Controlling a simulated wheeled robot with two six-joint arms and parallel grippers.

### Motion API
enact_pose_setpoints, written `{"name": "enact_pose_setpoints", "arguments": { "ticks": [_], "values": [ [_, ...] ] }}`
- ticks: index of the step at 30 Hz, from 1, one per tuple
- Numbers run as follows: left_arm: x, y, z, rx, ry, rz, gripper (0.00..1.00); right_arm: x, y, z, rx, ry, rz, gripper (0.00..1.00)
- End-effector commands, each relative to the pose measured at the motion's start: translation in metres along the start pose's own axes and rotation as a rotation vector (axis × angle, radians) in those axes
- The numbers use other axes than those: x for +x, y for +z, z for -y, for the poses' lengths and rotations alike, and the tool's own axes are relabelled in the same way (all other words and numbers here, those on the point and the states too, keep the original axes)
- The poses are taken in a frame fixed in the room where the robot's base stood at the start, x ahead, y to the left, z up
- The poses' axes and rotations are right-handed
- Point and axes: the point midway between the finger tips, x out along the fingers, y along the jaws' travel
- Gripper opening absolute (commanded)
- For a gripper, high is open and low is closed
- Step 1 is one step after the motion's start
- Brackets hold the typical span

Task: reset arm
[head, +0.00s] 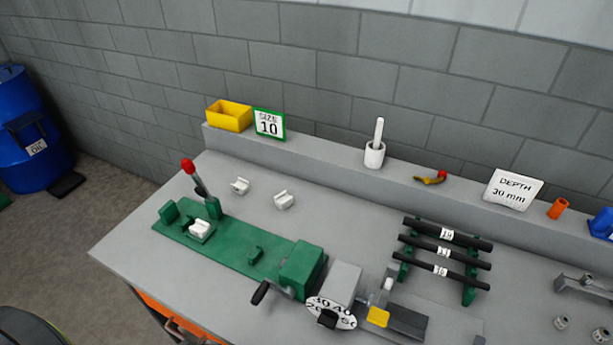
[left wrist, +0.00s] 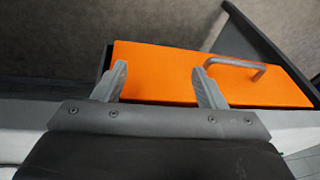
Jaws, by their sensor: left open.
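My left gripper (left wrist: 161,82) shows in the left wrist view with its two grey fingers apart and nothing between them. Beyond the fingers is an orange drawer front (left wrist: 170,75) with a metal handle (left wrist: 236,64). Neither gripper shows in the head view. The head view has a green crimping machine (head: 240,245) with a red-knobbed lever (head: 188,166) on the grey bench (head: 130,245). A white block (head: 200,229) sits on the machine, and two more white blocks (head: 240,186) (head: 284,200) lie behind it.
A rack of black hoses (head: 447,234) stands right of the machine. On the back ledge are a yellow bin (head: 229,115), a size 10 sign (head: 269,124), a white cup (head: 374,155) and a depth 30 mm sign (head: 512,190). A blue barrel (head: 30,150) stands on the floor at left.

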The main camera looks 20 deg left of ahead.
Motion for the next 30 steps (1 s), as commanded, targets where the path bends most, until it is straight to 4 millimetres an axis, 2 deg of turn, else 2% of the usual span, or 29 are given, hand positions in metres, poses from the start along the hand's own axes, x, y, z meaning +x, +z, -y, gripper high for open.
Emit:
{"name": "enact_pose_setpoints", "arguments": {
  "ticks": [1, 6, 11, 15, 19, 24, 30],
  "values": [
    [0.025, 0.012, -0.002, 0.000, 0.003, 0.016, 0.65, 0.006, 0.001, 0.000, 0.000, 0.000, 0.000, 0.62],
    [0.088, 0.048, -0.009, 0.002, 0.010, 0.045, 0.65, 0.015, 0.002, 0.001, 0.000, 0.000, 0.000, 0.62],
    [0.139, 0.090, -0.015, 0.003, 0.017, 0.073, 0.65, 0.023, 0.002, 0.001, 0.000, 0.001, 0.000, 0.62],
    [0.175, 0.131, -0.022, 0.005, 0.024, 0.097, 0.65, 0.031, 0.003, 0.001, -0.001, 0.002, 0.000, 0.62],
    [0.200, 0.172, -0.027, 0.007, 0.030, 0.119, 0.65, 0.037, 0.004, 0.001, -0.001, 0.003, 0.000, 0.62],
    [0.217, 0.213, -0.032, 0.009, 0.035, 0.138, 0.65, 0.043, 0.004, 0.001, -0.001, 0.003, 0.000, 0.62],
    [0.221, 0.233, -0.034, 0.010, 0.038, 0.146, 0.65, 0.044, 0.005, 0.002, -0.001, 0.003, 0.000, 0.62]
  ]
}}
